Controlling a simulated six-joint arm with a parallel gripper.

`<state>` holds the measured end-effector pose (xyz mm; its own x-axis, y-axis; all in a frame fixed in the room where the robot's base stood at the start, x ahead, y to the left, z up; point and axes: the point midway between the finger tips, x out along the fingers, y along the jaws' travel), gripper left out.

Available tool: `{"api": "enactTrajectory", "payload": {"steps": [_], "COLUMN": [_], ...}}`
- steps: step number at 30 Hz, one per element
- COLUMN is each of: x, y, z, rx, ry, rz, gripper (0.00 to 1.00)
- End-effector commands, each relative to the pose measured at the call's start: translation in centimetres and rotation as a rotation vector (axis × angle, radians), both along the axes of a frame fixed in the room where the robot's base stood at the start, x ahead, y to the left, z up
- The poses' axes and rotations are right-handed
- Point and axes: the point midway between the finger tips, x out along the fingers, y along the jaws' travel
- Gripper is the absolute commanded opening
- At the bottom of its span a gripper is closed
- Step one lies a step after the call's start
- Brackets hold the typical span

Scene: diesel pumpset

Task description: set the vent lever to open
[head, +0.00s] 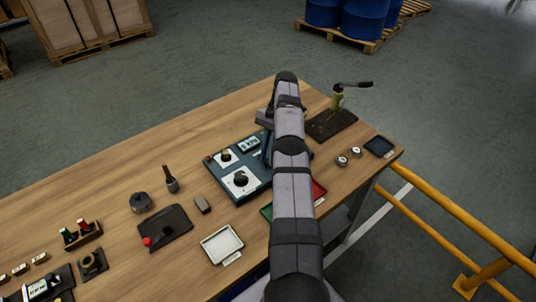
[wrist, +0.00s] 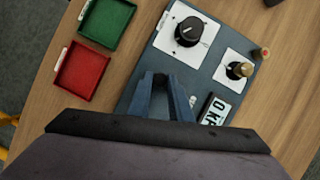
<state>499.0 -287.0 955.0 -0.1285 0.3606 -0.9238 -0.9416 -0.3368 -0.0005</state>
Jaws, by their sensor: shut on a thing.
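A blue-grey control panel (head: 222,176) lies on the workbench and fills the middle of the wrist view (wrist: 168,60). My gripper (wrist: 164,80) is down at the panel, below the black knob in the wrist view. Its fingers are shut on a small part there, taken as the vent lever, which the fingers hide. Its setting cannot be read. In the head view my arm covers the panel's right side.
A green tray (wrist: 106,20) and a red tray (wrist: 82,70) stand beside the panel. A white tray (head: 221,244) and a red-knobbed lever plate (head: 165,226) lie to the left.

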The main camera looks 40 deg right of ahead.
Motion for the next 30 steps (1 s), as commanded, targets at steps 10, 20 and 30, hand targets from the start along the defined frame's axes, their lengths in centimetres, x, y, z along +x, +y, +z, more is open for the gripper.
{"api": "enactTrajectory", "payload": {"steps": [10,20,30], "x": [0.1,0.0,0.0], "y": [-0.1,0.0,0.0], "z": [0.2,0.3,3.9], "rx": [-0.003,-0.002,-0.002], "ry": [-0.003,-0.001,-0.001], "rz": [-0.002,-0.001,-0.001], "gripper": [0.37,0.37,0.37]}}
